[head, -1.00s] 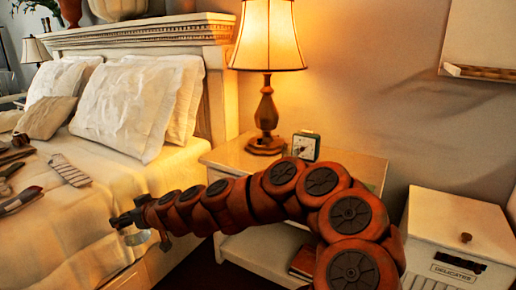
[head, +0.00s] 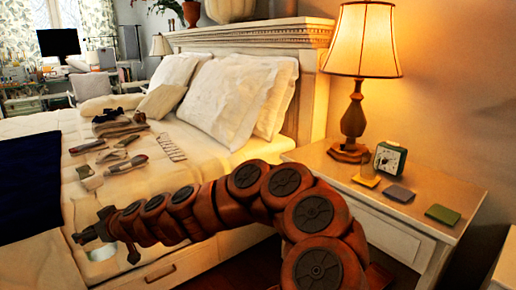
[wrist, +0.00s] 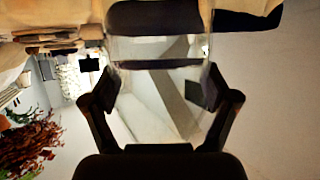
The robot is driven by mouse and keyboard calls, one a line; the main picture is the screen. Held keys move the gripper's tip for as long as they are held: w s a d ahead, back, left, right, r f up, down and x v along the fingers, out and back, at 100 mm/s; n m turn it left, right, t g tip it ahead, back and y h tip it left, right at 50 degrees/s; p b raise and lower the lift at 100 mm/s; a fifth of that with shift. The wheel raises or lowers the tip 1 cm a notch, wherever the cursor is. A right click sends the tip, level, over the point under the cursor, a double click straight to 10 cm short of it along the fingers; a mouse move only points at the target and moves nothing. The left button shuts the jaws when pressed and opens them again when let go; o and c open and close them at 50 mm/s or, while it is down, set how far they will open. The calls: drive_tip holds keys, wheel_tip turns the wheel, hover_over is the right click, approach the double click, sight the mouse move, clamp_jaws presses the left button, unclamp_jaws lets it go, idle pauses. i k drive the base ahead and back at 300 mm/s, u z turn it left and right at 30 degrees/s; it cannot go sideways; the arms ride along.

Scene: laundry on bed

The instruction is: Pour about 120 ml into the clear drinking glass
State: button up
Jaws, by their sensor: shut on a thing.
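My gripper (head: 92,236) is low at the left, in front of the bed's side. It is shut on a clear glass vessel (head: 103,252), which shows only faintly below the fingers. In the wrist view my gripper (wrist: 160,95) has one finger on each side of this clear vessel (wrist: 150,105), and the room shows through its wall. I cannot tell whether it is the drinking glass or a pouring vessel, nor how much liquid it holds. I make out no other clear glass in the head view.
The nightstand (head: 400,225) at the right carries a lit lamp (head: 353,120), a green clock (head: 390,158) and yellow (head: 367,180), grey (head: 398,193) and green (head: 442,214) coasters. Its front top is otherwise clear. Several utensils and cloths lie on the bed (head: 195,160).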

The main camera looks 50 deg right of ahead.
sight(370, 162)
drive_tip(key=u, duration=0.85)
drive_tip(key=k, duration=1.7)
drive_tip(key=z, duration=1.7)
drive_tip(key=i, duration=1)
